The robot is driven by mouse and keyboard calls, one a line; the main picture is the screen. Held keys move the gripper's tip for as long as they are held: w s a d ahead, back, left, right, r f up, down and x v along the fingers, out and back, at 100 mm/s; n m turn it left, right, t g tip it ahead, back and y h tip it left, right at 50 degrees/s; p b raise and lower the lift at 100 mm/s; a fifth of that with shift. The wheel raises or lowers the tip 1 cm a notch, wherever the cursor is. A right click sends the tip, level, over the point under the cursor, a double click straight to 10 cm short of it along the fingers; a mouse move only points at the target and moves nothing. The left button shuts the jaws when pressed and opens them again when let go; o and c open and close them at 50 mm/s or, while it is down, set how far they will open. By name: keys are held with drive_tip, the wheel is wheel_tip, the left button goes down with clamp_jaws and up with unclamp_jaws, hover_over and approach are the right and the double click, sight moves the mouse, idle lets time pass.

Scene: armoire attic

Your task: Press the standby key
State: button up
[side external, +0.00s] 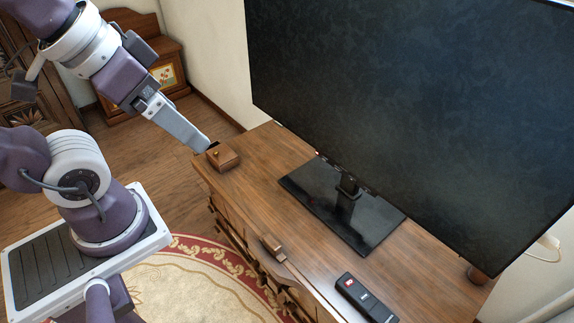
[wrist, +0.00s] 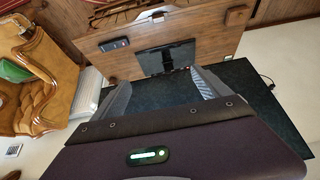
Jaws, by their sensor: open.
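A dark remote (side external: 366,299) with a red key (side external: 348,283) near one end lies on the wooden cabinet top (side external: 319,275). It also shows in the wrist view (wrist: 115,44) at the upper left, beyond my fingers. The label of the red key is too small to read. A large dark television (side external: 410,105) stands on a black base (side external: 345,214). My gripper (side external: 203,144) is open and appears close to a small wooden box (side external: 226,158) with a gold spot; the depth between them is unclear. In the wrist view, my spread fingers (wrist: 160,78) have nothing between them but the dark screen behind.
A small wooden piece (side external: 272,243) is at the cabinet's front edge. A wooden bench (side external: 150,62) stands at the back. The wrist view shows a brown armchair (wrist: 58,88) at the left. The cabinet top between the wooden box and television base is clear.

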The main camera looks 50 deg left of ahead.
clamp_jaws()
idle(1.4)
